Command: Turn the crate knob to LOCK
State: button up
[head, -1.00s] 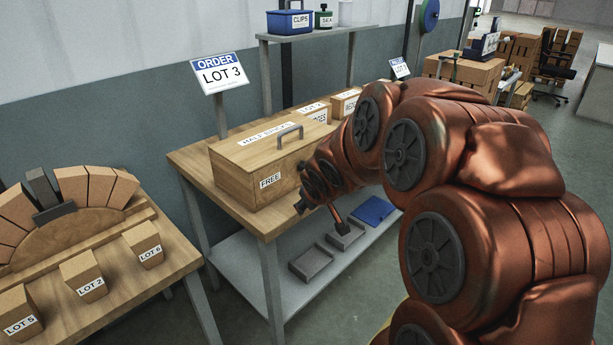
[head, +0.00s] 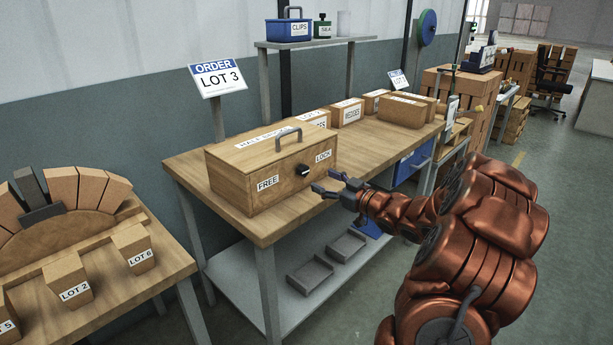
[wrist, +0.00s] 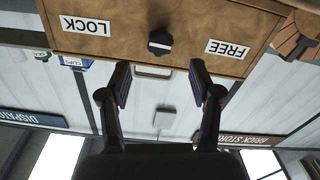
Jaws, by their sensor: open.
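The wooden crate (head: 232,198) sits on the bench with a FREE label (head: 268,184) on the left of its front and a LOCK label (head: 323,156) on the right. The dark knob (head: 303,170) is between them. A pale mark shows on the knob, but I cannot tell surely which way it points. The wrist view is upside down, with the knob (wrist: 160,41) ahead of the fingers. My gripper (head: 325,182) is open and empty, in front of the crate and to the right of the knob, apart from it. It also shows in the wrist view (wrist: 160,68).
Several cartons stand behind the crate on the bench (head: 385,143). Two grey trays (head: 310,275) lie on the lower shelf (head: 265,286). The LOT 3 order sign (head: 218,78) rises behind the bench. A second table with lot blocks (head: 68,280) is at left. The floor before the bench is clear.

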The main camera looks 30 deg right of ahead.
aim_at(306, 172)
jog(key=shift+p+x, duration=0.4)
jog(key=shift+x, duration=3.45)
jog(key=c, duration=1.1)
